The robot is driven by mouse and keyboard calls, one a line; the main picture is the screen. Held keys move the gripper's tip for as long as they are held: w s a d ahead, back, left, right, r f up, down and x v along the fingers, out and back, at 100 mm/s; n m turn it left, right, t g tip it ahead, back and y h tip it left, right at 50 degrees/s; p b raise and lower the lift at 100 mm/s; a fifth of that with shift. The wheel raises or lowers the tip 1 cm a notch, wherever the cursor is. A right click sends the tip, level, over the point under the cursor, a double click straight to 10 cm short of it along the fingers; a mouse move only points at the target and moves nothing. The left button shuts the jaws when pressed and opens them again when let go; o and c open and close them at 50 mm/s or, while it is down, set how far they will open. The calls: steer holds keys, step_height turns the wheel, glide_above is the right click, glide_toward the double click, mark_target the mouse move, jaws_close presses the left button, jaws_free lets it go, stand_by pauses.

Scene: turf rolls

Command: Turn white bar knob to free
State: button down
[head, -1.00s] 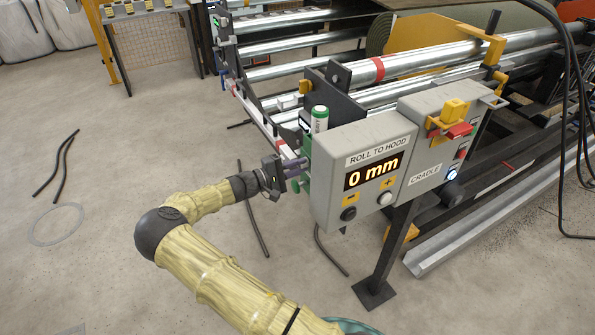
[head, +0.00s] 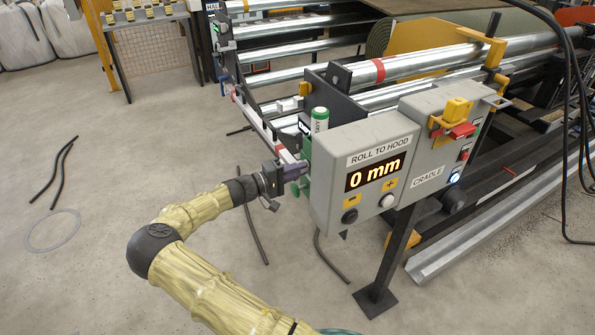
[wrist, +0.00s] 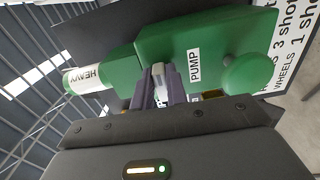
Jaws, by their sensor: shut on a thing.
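The white bar knob (wrist: 159,71) shows as a small pale bar on the green pump housing (wrist: 205,40) in the wrist view, left of the PUMP label. My gripper (wrist: 160,82) is shut on it, one purple-grey finger on each side. Most of the knob is hidden by the fingers, so its angle and any position marks cannot be read. In the head view my gripper (head: 298,171) reaches the green unit just left of the grey control box; the knob itself is not visible there.
A green round knob (wrist: 247,75) sits right of the PUMP label. A white-and-green cylinder marked HEAVY (wrist: 88,77) is at left. The floor at left is mostly clear.

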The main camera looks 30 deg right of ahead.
steer(key=c, duration=1.4)
jaws_free()
steer(key=a, duration=1.7)
steer(key=shift+s+a, duration=0.2)
steer(key=shift+s, duration=0.1)
steer(key=shift+d+f, duration=0.1)
